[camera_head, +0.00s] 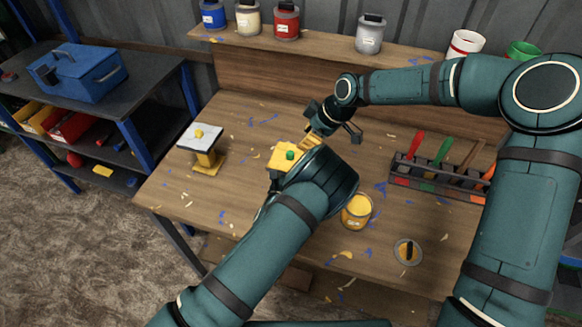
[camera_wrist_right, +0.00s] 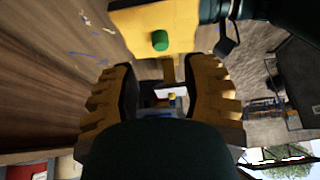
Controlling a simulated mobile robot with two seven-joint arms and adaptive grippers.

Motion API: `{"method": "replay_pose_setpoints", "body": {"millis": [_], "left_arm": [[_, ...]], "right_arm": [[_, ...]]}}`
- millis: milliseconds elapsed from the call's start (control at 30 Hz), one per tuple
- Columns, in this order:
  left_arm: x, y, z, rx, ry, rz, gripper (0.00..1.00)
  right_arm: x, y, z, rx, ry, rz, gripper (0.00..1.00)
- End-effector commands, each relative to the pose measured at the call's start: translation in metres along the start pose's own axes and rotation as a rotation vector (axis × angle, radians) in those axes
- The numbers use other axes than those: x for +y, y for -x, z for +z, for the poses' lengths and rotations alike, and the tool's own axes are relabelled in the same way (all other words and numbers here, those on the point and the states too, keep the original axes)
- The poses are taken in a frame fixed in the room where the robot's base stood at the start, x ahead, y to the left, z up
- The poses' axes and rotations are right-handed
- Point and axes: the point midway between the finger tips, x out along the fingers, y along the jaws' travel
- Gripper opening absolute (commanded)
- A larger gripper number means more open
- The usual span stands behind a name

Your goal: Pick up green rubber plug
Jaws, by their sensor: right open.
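The green rubber plug (camera_head: 290,155) is a small green cylinder on a flat face of a yellow block (camera_head: 278,160). The plug (camera_wrist_right: 160,40) and block (camera_wrist_right: 175,18) also show at the top of the right wrist view. My left gripper (camera_head: 274,178) is right at the block, its fingers mostly hidden behind its own hand; its grip is not clear. My right gripper (camera_head: 326,138) is just behind and right of the block in the head view. In the right wrist view its yellow-padded fingers (camera_wrist_right: 165,78) are spread, with no plug between them.
A stand with a pale plate (camera_head: 200,135) is on the workbench at left. A yellow tin (camera_head: 357,210) and a tool rack (camera_head: 440,178) stand to the right. Several cans line the back shelf (camera_head: 330,45). A blue toolbox (camera_head: 82,72) sits on the left shelving.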

Motion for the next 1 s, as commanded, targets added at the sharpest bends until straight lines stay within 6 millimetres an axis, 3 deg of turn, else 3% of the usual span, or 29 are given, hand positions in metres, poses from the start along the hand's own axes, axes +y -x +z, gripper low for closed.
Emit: {"method": "replay_pose_setpoints", "body": {"millis": [133,367,400,433,667,1000], "left_arm": [[0.0,0.0,0.0,0.0,0.0,0.0,0.82],[0.0,0.0,0.0,0.0,0.0,0.0,0.03],[0.0,0.0,0.0,0.0,0.0,0.0,0.03],[0.0,0.0,0.0,0.0,0.0,0.0,0.03],[0.0,0.001,0.0,0.0,0.0,0.0,0.03],[0.0,0.001,0.0,0.0,0.001,-0.001,0.03]], "right_arm": [[0.0,0.0,0.0,0.0,0.0,0.0,0.46],[0.0,0.0,0.0,0.0,0.0,0.0,0.46],[0.0,0.0,0.0,0.0,0.0,0.0,0.46],[0.0,0.0,0.0,0.0,0.0,0.0,0.59],[-0.001,-0.004,-0.005,-0.052,0.005,-0.015,0.59],[-0.002,-0.002,-0.033,-0.33,0.012,-0.036,0.59]]}}
